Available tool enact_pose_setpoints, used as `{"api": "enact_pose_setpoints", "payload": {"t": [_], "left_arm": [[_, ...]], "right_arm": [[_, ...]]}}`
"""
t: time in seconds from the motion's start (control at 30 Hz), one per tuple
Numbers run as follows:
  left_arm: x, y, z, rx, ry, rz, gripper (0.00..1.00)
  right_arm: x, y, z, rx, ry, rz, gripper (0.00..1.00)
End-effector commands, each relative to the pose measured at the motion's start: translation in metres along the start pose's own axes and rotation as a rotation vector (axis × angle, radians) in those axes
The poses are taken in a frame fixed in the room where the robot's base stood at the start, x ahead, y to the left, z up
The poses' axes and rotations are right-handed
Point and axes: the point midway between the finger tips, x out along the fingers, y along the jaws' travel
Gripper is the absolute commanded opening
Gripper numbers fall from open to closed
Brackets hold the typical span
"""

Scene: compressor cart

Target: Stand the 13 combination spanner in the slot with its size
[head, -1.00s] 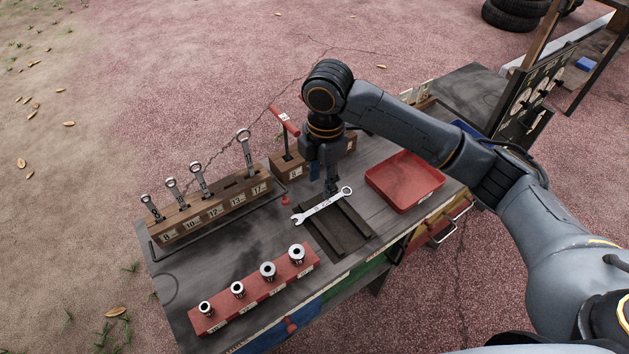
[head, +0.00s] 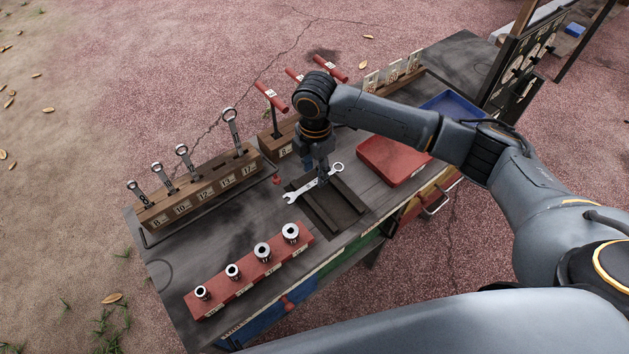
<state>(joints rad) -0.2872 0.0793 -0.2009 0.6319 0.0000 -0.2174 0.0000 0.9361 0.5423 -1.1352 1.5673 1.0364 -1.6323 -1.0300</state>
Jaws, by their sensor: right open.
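A silver combination spanner (head: 298,191) lies across the dark recessed tray (head: 348,217) on the cart top, open end to the left, ring end to the right. No size is readable on it. My right gripper (head: 323,178) points down at the middle of its shaft, jaws open; whether the fingers straddle or touch it I cannot tell. The wooden spanner rack (head: 205,186) has slots marked 8, 10, 12, 13 and 17. Spanners stand in 8, 10, 12 and 17; the 13 slot (head: 218,168) is empty. My left gripper is out of view.
A red socket rail (head: 248,278) with several sockets lies along the front left. A block with red T-handled tools (head: 272,97) stands behind my right gripper. A red tray (head: 392,160) and a blue tray (head: 455,108) lie to the right. Bare cart top lies between rack and socket rail.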

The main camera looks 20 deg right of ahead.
Motion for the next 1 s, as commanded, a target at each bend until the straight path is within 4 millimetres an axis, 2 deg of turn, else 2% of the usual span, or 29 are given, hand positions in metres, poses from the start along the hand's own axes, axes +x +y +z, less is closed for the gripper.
{"api": "enact_pose_setpoints", "payload": {"t": [0.03, 0.17, 0.43, 0.47, 0.63, 1.0], "left_arm": [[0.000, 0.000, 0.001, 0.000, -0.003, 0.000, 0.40], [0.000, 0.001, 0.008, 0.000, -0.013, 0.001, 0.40], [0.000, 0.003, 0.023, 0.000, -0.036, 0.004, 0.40], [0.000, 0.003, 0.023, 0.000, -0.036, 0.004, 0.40], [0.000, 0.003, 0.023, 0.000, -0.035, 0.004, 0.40], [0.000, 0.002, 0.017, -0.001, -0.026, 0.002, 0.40]], "right_arm": [[0.009, 0.000, 0.001, 0.000, 0.001, -0.002, 0.41], [0.022, 0.000, 0.000, -0.001, 0.001, 0.000, 0.41], [0.025, 0.000, 0.001, -0.002, 0.000, 0.001, 0.41], [0.025, 0.000, 0.001, -0.001, 0.000, 0.001, 0.36], [0.025, 0.000, 0.000, -0.001, 0.000, 0.001, 0.02], [0.024, 0.000, 0.000, -0.001, 0.000, 0.002, 0.00]]}}
